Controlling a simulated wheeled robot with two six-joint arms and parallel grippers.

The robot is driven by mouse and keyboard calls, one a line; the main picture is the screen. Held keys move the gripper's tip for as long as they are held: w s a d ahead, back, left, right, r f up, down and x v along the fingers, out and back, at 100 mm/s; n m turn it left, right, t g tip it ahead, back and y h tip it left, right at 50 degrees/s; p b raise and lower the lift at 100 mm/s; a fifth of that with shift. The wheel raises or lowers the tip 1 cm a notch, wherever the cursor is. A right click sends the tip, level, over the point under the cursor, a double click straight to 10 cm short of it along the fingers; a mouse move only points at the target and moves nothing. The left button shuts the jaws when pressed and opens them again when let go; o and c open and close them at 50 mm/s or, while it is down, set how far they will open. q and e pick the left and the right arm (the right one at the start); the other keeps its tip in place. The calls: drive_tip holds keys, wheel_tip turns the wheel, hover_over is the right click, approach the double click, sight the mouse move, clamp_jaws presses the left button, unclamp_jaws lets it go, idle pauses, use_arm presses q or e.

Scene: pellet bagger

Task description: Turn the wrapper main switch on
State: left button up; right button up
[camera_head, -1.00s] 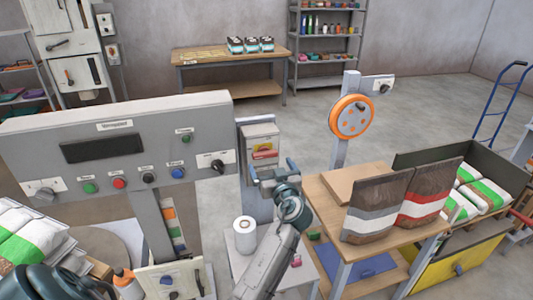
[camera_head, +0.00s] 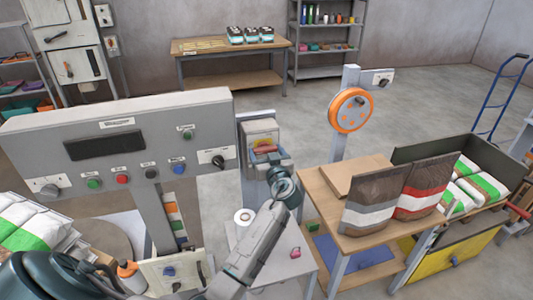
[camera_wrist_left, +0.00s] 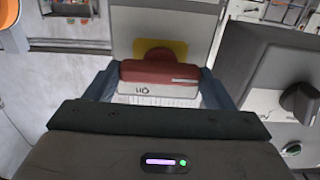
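A grey switch box (camera_head: 259,127) with a red handle (camera_head: 264,149) on a yellow plate stands on a post right of the wrapper panel (camera_head: 100,115). In the left wrist view the red handle (camera_wrist_left: 160,72) lies crosswise, with white markings below it and the yellow plate (camera_wrist_left: 160,48) behind. My left gripper (camera_wrist_left: 160,80) is open, with one finger on either side of the handle. I cannot tell whether the fingers touch it. In the head view my left gripper (camera_head: 267,163) covers the lower part of the box. My right gripper is not in view.
The panel carries several buttons and a black rotary switch (camera_head: 218,160) close left of the box. A white roll (camera_head: 243,216) sits on a small table (camera_head: 300,262) under my arm. A wooden table (camera_head: 320,182) with filled bags stands to the right.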

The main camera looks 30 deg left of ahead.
use_arm(q)
drive_tip(key=shift+f+m+b, duration=0.1)
drive_tip(key=shift+m+b, duration=0.2)
drive_tip(key=shift+m, duration=0.1)
drive_tip(key=m+b, duration=0.1)
drive_tip(key=m, duration=0.2)
drive_tip(key=shift+b, duration=0.3)
drive_tip(key=shift+m, duration=0.9)
drive_tip(key=m, duration=0.2)
drive_tip(key=shift+m+b, duration=0.3)
drive_tip(key=shift+m, duration=1)
drive_tip(key=m, duration=0.2)
drive_tip(key=shift+d+m+p, duration=0.1)
drive_tip(key=shift+m+p, duration=0.2)
drive_tip(key=shift+p, duration=0.1)
drive_tip(key=m+p, duration=0.1)
drive_tip(key=m, duration=0.4)
drive_tip(key=shift+p, duration=0.4)
drive_tip(key=shift+f, duration=0.1)
